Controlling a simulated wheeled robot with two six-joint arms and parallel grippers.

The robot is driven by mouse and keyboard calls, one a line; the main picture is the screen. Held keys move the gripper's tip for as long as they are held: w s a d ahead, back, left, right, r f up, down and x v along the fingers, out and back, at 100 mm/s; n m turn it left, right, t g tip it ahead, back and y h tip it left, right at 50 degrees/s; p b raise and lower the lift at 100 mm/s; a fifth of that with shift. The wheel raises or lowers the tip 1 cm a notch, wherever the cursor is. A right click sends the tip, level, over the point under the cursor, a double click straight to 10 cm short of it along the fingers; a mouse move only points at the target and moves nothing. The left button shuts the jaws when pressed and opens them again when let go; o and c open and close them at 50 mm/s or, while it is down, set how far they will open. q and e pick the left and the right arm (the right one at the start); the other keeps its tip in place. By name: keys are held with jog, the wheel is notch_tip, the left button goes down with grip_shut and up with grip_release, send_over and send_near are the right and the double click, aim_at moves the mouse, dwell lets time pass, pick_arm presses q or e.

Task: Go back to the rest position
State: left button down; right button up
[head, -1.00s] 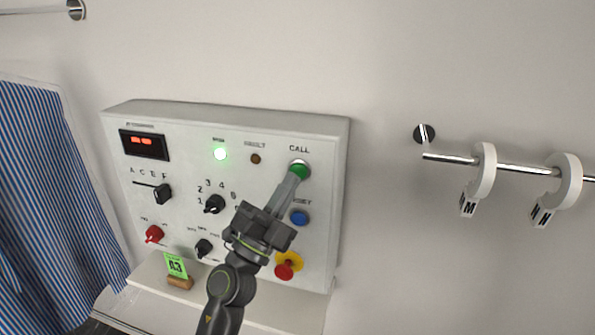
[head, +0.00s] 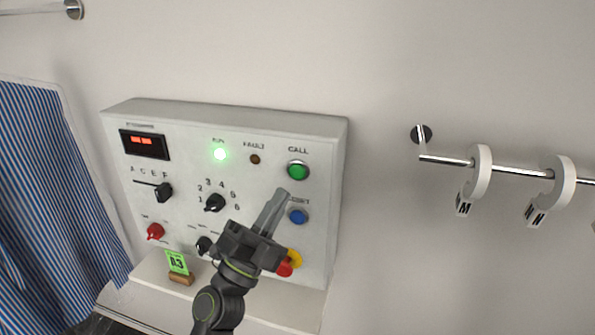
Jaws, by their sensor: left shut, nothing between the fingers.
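My left gripper (head: 281,194) is shut and empty. It stands in front of the lower right part of the white control panel (head: 190,125), with its fingertips below the green CALL button (head: 298,171) and apart from it. The blue button (head: 298,216) shows just right of the fingers. The gripper body hides part of the red and yellow stop button (head: 290,262). My right gripper is not in view.
A green tag on a wooden block (head: 180,279) stands on the ledge below the panel. A blue striped curtain (head: 45,200) hangs at the left. A metal rail (head: 510,170) with white size rings (head: 477,172) sticks out at the right. The wall between panel and rail is bare.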

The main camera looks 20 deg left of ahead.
pick_arm(q)
jog(key=s+a+f+n+g+y, duration=0.3)
jog(key=a+f+n+y, duration=0.6)
jog(key=a+n+y, duration=0.65)
jog(key=s+a+f+n+g+y, duration=0.1)
jog(key=s+f+n+g, duration=0.15)
jog(key=f, duration=0.25)
jog(key=s+a+f+n+g+y, duration=0.2)
jog(key=s+f+g, duration=0.15)
jog(key=f, duration=0.25)
jog(key=s+d+f+n+g+h, duration=0.1)
jog(key=s+d+f+g+h, duration=0.15)
jog(key=s+f+g, duration=0.55)
jog(key=s+d+f+g+h, duration=0.25)
jog(key=s+f, duration=0.35)
jog(key=s, duration=0.5)
notch_tip(320, 180, down, 28)
jog(key=a+g+h+b, duration=0.1)
jog(key=a+g+b, duration=0.1)
jog(key=a+b, duration=0.1)
jog(key=s+d+f+g+b, duration=0.1)
jog(key=s+f+b, duration=0.1)
jog(key=s+f, duration=1.2)
notch_tip(320, 180, down, 4)
jog(key=shift+s+d+f+b, duration=0.1)
jog(key=shift+s+d+b, duration=0.05)
jog(key=shift+d+b, duration=0.2)
jog(key=shift+h, duration=0.25)
